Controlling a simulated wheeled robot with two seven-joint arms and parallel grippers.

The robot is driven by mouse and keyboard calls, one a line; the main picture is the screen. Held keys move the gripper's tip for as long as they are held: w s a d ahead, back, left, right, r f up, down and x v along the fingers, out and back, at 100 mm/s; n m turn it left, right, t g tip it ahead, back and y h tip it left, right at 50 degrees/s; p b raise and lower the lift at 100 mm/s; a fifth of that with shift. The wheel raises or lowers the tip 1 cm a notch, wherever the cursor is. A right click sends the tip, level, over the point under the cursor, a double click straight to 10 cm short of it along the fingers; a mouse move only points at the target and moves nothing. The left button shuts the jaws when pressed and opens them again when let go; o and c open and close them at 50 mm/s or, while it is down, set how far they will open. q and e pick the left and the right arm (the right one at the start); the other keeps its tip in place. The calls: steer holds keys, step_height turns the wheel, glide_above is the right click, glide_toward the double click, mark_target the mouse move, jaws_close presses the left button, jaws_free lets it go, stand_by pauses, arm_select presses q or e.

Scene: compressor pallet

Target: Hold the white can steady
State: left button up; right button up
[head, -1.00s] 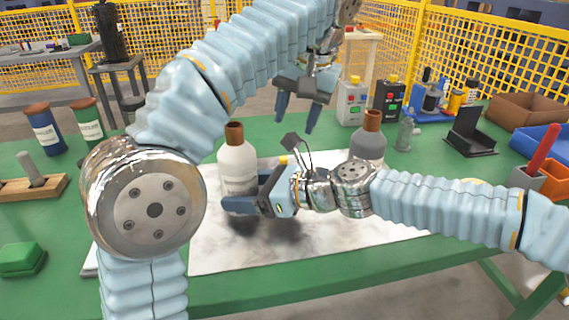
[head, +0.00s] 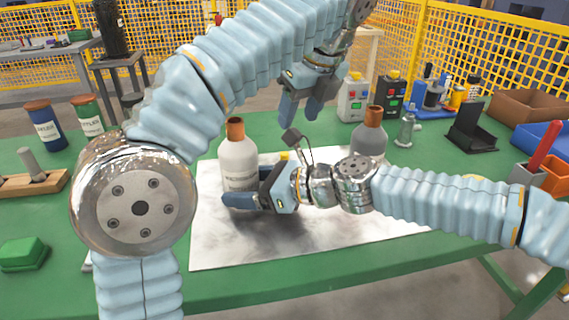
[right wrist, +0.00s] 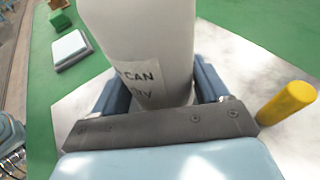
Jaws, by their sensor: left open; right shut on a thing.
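The white can (head: 238,163) stands upright on the pale sheet (head: 215,250), with a brown cap and a label on its side. My right gripper (head: 244,190) comes from the right, low on the can, and is shut on it. In the right wrist view the can (right wrist: 140,40) sits between the two blue fingers, with part of its label readable as "CAN"; its top is out of that view. My left gripper (head: 301,112) is open and empty, fingers pointing down, above and to the right of the can's cap.
A grey bottle (head: 369,140) with a brown cap stands right of the can. A yellow cylinder (right wrist: 287,103) is close beside my right gripper. Blue (head: 45,125) and green (head: 88,116) containers stand at the left. The front of the sheet is clear.

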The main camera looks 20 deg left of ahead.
mark_target(285, 153)
arm_select(q)
steer(key=x, duration=1.1)
jaws_close()
